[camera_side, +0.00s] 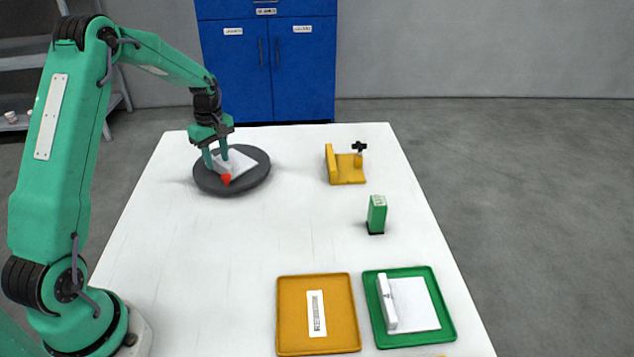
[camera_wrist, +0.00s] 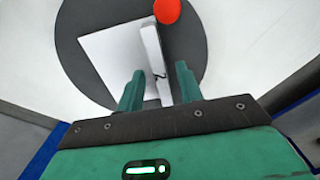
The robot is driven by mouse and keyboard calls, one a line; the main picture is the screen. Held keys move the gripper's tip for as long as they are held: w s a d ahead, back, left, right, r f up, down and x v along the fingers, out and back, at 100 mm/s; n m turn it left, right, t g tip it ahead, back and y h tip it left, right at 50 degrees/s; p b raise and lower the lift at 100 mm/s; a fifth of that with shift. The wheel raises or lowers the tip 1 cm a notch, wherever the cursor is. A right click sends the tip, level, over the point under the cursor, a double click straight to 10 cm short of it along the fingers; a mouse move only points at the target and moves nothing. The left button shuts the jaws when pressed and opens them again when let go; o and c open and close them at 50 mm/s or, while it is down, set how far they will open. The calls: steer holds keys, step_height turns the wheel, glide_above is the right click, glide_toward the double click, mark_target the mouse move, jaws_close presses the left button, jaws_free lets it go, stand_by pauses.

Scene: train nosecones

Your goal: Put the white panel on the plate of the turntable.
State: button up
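A white panel (camera_side: 238,162) lies flat on the dark grey round plate of the turntable (camera_side: 257,175), at the back left of the table. In the wrist view the panel (camera_wrist: 112,62) has a raised white bar along its right edge, and the plate (camera_wrist: 82,75) shows around it. My gripper (camera_side: 216,156) is low over the plate. Its fingers (camera_wrist: 160,88) stand apart on either side of the raised bar, with a visible gap, so it looks open. The fingers hide part of the panel in the side view. A red marker (camera_side: 226,179) is at the plate's front edge.
A green tray (camera_side: 447,325) at front right holds another white piece with a raised bar. An orange tray (camera_side: 287,320) with a white label lies left of it. A green block (camera_side: 377,214) and a yellow fixture (camera_side: 346,170) stand on the right. The table's middle is clear.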

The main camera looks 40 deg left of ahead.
steer(key=shift+r, duration=0.15)
step_height(320, 180, up, 12)
stand_by(0.8)
stand_by(0.5)
steer(key=s+d+r+m+t, duration=0.1)
steer(key=s+d+r+m, duration=0.3)
steer(key=d, duration=0.3)
steer(key=s+d+r+m+t, duration=0.2)
steer(key=s+d+r+m, duration=0.25)
steer(key=d, duration=0.25)
steer(key=s+d+f+m+t, duration=0.1)
steer(key=s+d+m, duration=0.3)
steer(key=s, duration=0.3)
steer(key=s+d+f+m+t, duration=0.1)
steer(key=s+d+m, duration=0.4)
steer(key=s+d, duration=0.1)
steer(key=shift+s+t, duration=0.3)
steer(key=shift+s, duration=0.4)
